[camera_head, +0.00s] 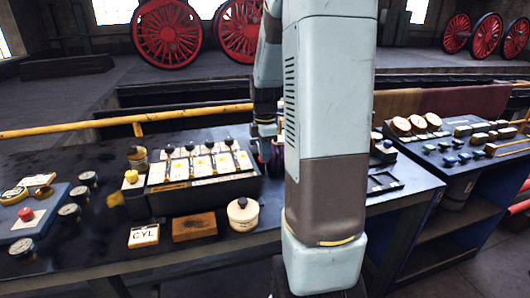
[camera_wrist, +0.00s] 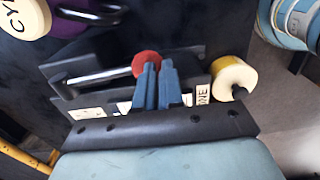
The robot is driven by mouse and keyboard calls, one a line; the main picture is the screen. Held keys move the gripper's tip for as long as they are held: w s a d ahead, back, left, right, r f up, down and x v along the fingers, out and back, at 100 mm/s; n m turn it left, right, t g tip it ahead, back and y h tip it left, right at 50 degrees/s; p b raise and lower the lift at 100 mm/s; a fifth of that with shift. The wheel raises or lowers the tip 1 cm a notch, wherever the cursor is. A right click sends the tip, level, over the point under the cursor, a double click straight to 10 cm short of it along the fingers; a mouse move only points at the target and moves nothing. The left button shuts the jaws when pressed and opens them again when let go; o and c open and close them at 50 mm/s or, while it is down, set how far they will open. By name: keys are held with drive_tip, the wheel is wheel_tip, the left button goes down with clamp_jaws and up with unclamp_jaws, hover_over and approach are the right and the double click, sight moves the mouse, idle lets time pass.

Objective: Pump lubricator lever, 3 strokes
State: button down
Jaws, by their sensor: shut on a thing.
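In the wrist view, a lever with a pale metal rod (camera_wrist: 97,78) and a round red knob (camera_wrist: 146,61) sits on a dark block (camera_wrist: 62,98). The rod runs from the left to the knob. My gripper (camera_wrist: 158,66) has its two blue fingers at the knob, shut on it. The fingers hide part of the knob and of the block behind.
A cream and yellow cylinder (camera_wrist: 235,77) stands right of the fingers. A gauge bench (camera_head: 455,165) stands right.

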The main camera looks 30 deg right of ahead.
drive_tip(key=s+a+r, duration=0.1)
drive_tip(key=s+r, duration=0.3)
drive_tip(key=r, duration=0.8)
drive_tip(key=shift+s+a+r, duration=0.2)
drive_tip(key=shift+s+r, duration=0.15)
idle(1.9)
drive_tip(key=s+a+r+m+t, duration=0.2)
drive_tip(key=s+a+m, duration=0.5)
drive_tip(key=s+a+r+m+t, duration=0.1)
drive_tip(key=s+a+m+t, duration=0.2)
drive_tip(key=s+a+m, duration=0.4)
drive_tip(key=shift+s+a+r+m+t, duration=0.35)
drive_tip(key=shift+a+m, duration=0.15)
drive_tip(key=shift+a, duration=0.3)
